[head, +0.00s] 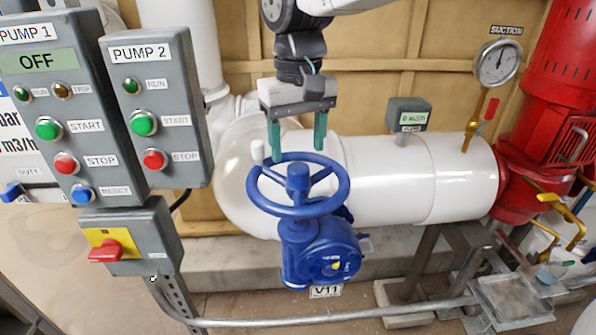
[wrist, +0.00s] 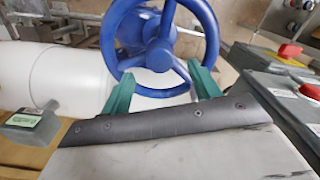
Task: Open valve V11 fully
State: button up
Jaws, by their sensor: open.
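My gripper (head: 297,148) is open, with green fingers pointing down above the far side of the wheel. In the wrist view the handwheel (wrist: 160,56) shows beyond my fingers (wrist: 163,88), its rim crossing between or just past them. I cannot tell whether they touch it. Nothing is held.
Pump 1 (head: 60,100) and Pump 2 (head: 155,105) panels stand at the left, with a red-handled switch box (head: 128,237) below. A white pipe (head: 390,180) runs behind the valve to a red pump (head: 545,130). A suction gauge (head: 497,63) and flow meter (head: 408,114) stand at the right.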

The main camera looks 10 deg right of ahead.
jog(key=m, duration=0.3)
